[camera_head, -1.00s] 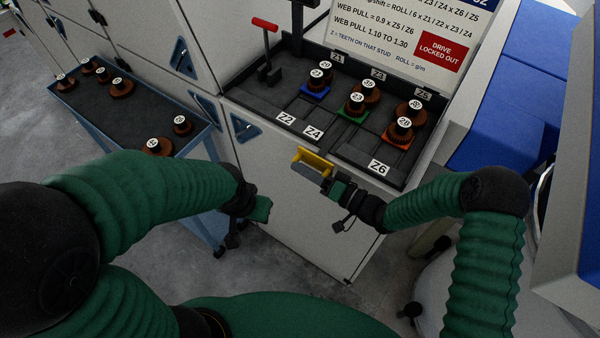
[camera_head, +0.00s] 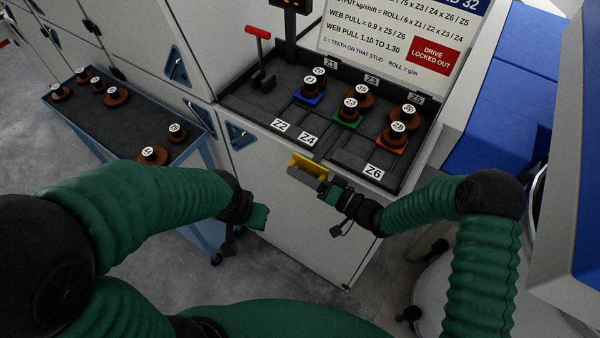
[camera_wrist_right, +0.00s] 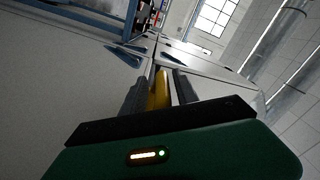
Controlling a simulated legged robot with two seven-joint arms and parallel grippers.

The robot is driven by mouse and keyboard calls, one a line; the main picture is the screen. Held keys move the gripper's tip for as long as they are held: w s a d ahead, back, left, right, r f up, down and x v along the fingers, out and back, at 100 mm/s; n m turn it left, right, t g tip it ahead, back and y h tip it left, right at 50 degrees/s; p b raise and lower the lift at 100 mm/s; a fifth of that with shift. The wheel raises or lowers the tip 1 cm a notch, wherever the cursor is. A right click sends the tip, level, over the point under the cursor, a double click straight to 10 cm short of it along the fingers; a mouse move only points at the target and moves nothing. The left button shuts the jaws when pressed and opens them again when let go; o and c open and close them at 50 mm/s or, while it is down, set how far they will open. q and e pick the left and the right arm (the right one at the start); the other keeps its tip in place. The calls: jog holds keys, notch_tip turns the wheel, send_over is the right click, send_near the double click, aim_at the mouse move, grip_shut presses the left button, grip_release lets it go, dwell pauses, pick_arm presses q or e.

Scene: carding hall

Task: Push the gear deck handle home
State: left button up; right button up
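The yellow gear deck handle (camera_head: 308,164) sits at the front edge of the dark gear deck (camera_head: 335,161), below the Z4 label. My right gripper (camera_head: 305,177) is at the handle, reaching in from the right. In the right wrist view the yellow handle (camera_wrist_right: 160,90) lies between the two dark fingers (camera_wrist_right: 161,91), with a gap showing on the right side. Contact cannot be made out. My left gripper (camera_head: 259,216) hangs in front of the cabinet, apart from the handle; its fingers are too small to read.
Numbered brown gears stand on the deck on blue, green and orange bases. A red-topped lever (camera_head: 260,55) stands at the deck's back left. A blue-framed cart (camera_head: 107,121) with more gears is at the left. A sign (camera_head: 405,35) reads "DRIVE LOCKED OUT".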

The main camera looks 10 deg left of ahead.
jog(key=shift+d+f, duration=0.1)
jog(key=shift+d, duration=0.3)
jog(key=b+v, duration=0.2)
jog(key=v, duration=0.9)
jog(key=shift+d+b, duration=0.15)
jog(key=shift+b, duration=0.2)
jog(key=shift+s+a, duration=0.15)
jog(key=shift+a, duration=0.1)
